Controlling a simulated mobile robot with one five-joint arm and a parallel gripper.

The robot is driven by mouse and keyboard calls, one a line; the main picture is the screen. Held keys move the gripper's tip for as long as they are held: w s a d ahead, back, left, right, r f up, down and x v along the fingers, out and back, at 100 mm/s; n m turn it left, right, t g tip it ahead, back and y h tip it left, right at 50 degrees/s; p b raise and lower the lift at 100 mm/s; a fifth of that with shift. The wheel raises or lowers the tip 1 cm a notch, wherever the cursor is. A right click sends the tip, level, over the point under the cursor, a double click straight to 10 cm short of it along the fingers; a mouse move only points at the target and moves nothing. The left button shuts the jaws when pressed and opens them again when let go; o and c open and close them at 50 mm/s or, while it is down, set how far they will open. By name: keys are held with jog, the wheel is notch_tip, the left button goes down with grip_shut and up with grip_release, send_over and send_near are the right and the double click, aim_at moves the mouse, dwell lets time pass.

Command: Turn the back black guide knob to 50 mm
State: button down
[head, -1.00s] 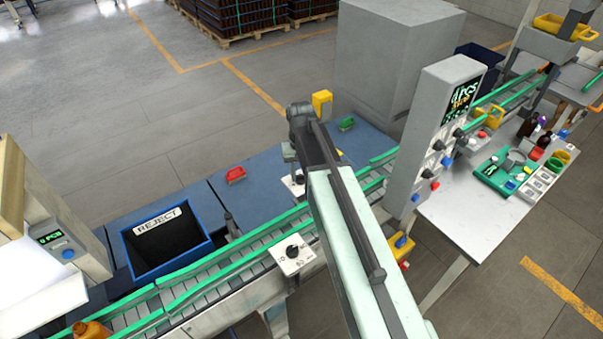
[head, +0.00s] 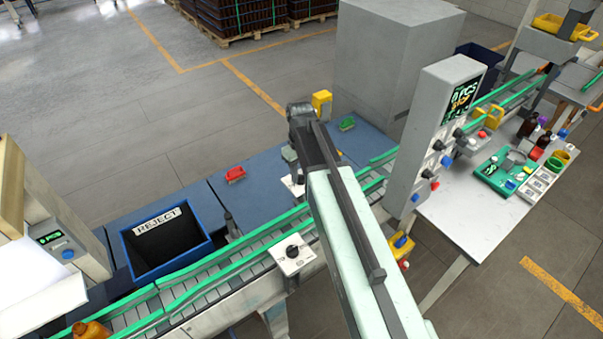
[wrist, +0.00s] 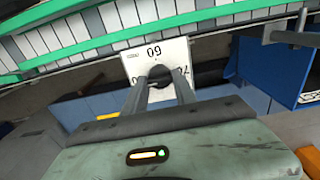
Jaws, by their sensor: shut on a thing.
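The back black guide knob (wrist: 160,72) sits on a white dial plate (wrist: 133,62) beyond the conveyor's far rail. The plate shows an upside-down 60 at the knob's far side and a partly covered 70 at the right. My gripper (wrist: 161,84) is shut on the knob, one finger on each side. The knob's pointer is hidden, so I cannot read its setting. In the head view the plate (head: 290,188) is mostly covered by my arm. The front black knob (head: 292,251) on its own white plate is free, on the near side of the conveyor.
The conveyor (head: 225,270) with green rails runs between the two knobs. A blue REJECT bin (head: 206,244) stands left. A tall grey control panel (head: 428,130) stands right of my arm.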

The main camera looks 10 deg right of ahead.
aim_at(301, 175)
jog(key=shift+w, duration=0.1)
jog(key=c, duration=1)
grip_release()
jog(key=shift+r, duration=0.1)
notch_tip(301, 175, up, 8)
jog(key=p, duration=0.8)
jog(key=shift+d, duration=0.1)
jog(key=shift+f, duration=0.2)
